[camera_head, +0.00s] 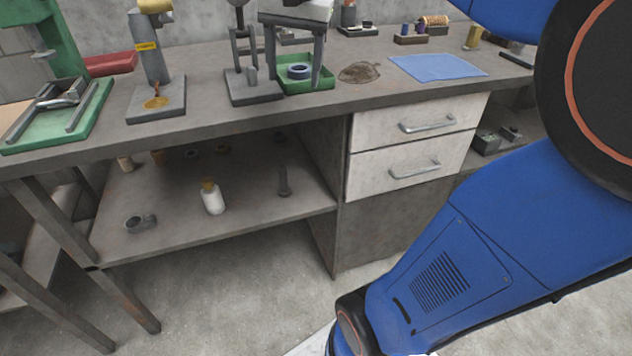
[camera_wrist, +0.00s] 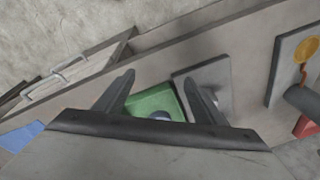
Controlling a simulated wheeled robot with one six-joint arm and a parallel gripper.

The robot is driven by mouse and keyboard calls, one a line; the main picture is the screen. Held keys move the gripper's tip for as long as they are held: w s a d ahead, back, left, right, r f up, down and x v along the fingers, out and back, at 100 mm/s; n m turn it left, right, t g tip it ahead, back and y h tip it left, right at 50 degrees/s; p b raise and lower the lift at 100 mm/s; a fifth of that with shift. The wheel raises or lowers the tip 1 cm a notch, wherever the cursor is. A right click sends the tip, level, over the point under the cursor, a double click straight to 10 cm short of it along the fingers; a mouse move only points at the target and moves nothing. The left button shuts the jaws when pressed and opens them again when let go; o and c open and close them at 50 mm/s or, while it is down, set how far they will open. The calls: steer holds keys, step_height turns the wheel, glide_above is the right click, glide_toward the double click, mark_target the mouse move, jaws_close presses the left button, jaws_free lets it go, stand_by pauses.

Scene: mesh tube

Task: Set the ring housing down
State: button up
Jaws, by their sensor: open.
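The ring housing (camera_head: 299,71) is a dark blue-grey ring lying in a small green tray (camera_head: 322,84) on the workbench. My gripper (camera_head: 295,80) points down over the tray, its two fingers spread wide on either side of the ring in the head view. The fingers look apart from the ring, and nothing is held. In the wrist view my gripper (camera_wrist: 158,77) is open above the green tray (camera_wrist: 150,101). Only part of the ring housing (camera_wrist: 161,115) shows there, the rest hidden by the gripper body.
A grey stand (camera_head: 252,90) is close left of the tray. Further left are a post with a yellow label (camera_head: 150,52) and a green press (camera_head: 45,45). A brown mesh piece (camera_head: 360,72) and a blue cloth (camera_head: 437,67) lie to the right. The bench front is clear.

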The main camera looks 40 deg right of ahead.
steer(key=s+a+f+n+t, duration=0.1)
steer(key=s+a+f+n, duration=0.2)
steer(key=s+f, duration=0.5)
steer(key=s+a+f+n+t, duration=0.1)
steer(key=s+a+f+n, duration=0.2)
steer(key=s+f+n, duration=0.3)
steer(key=s+f, duration=0.3)
steer(key=f, duration=0.3)
steer(key=shift+s+a+t, duration=0.15)
steer(key=shift+a+t, duration=0.1)
steer(key=shift+t, duration=0.15)
